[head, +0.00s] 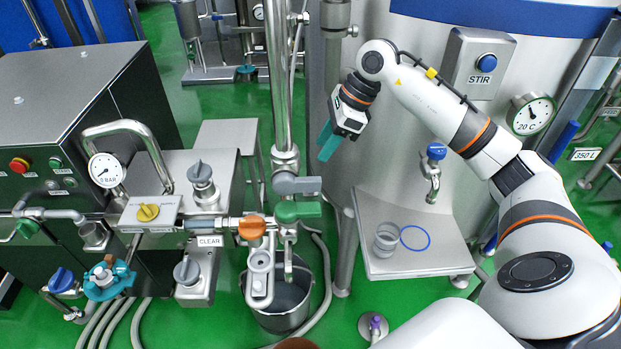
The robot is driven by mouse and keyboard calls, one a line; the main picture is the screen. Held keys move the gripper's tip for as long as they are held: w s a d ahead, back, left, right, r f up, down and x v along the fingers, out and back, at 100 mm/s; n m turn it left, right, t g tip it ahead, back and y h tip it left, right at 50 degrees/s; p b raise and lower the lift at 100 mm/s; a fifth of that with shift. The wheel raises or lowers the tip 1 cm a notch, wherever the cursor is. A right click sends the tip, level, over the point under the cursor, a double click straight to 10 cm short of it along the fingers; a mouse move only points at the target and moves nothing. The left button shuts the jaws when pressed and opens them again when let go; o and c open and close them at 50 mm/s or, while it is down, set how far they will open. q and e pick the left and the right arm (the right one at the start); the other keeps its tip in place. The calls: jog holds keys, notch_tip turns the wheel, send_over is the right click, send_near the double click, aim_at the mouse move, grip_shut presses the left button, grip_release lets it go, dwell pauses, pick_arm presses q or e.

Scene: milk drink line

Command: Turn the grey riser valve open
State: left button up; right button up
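The grey riser valve has a grey lever handle (300,185) that points right from the vertical steel riser pipe (281,90). The handle lies roughly level, across the pipe. A green lever handle (300,211) sits just below it, also pointing right. My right gripper (327,145), with teal fingers, hangs above and to the right of the grey handle, apart from it, in front of the steel tank. The fingers overlap from this angle, so I cannot tell whether they are open. Nothing is seen held. My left gripper is not in view.
An orange knob (251,228) and a clear pipe section stand left of the levers. A steel bucket (287,300) is below. A steel shelf (382,265) with a clear cup (387,238) is at the right, under a blue-knobbed tap (433,165). A gauge stands at the left.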

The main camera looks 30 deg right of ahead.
aim_at(311, 178)
jog(key=shift+h, duration=0.3)
jog(key=p+x, duration=0.1)
jog(key=x, duration=0.2)
jog(key=p+x, duration=0.1)
jog(key=x, duration=0.2)
jog(key=d+p+x, duration=0.1)
jog(key=p+x, duration=0.1)
jog(key=x, duration=0.2)
jog(key=shift+s+f, duration=0.15)
jog(key=shift+f, duration=0.1)
jog(key=shift+a+f, duration=0.15)
jog(key=shift+f, duration=0.5)
grip_shut()
